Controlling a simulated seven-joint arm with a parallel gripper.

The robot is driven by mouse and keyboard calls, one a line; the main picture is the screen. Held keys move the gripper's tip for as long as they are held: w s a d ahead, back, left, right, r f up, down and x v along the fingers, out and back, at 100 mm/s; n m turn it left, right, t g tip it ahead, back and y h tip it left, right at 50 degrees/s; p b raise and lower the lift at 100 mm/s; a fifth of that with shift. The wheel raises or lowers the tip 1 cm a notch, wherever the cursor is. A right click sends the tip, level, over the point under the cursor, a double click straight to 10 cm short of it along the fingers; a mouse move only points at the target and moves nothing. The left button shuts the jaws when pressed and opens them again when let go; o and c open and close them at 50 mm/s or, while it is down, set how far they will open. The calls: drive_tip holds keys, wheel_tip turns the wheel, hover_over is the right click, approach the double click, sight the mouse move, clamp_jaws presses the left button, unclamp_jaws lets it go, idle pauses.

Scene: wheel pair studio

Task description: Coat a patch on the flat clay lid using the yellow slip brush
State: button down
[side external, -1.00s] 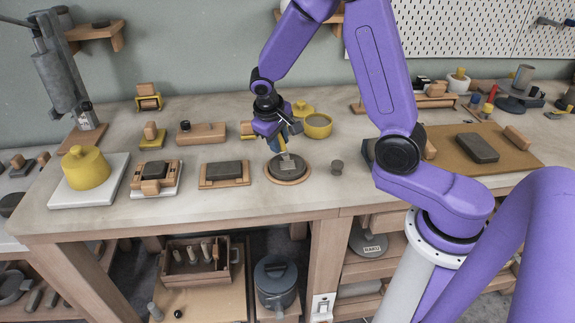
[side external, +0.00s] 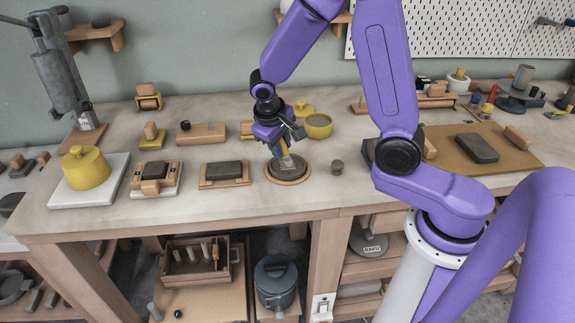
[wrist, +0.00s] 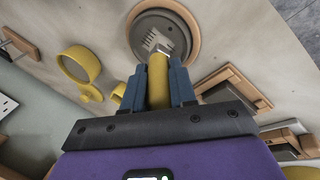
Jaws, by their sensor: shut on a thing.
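My gripper (side external: 279,144) is shut on the yellow slip brush, its blue fingers on both sides of the yellow handle (wrist: 157,86) in the wrist view. The brush has a pale metal collar and grey bristles (wrist: 157,42) that point down at the lid. The flat clay lid (wrist: 168,24) is a dark grey disc on a round wooden board (side external: 290,181). In the side view, the lid (side external: 303,170) lies under the brush. The bristles are over or on the lid's face; I cannot tell if they touch. No coated patch is clearly visible.
A small grey knob-like piece (side external: 337,167) stands right of the lid. A yellow bowl (side external: 318,125) is behind it. A grey block on a wooden board (side external: 225,172) lies to the left. A yellow lidded pot (side external: 86,168) stands far left.

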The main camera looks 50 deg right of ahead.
drive_tip(key=shift+r, duration=2.05)
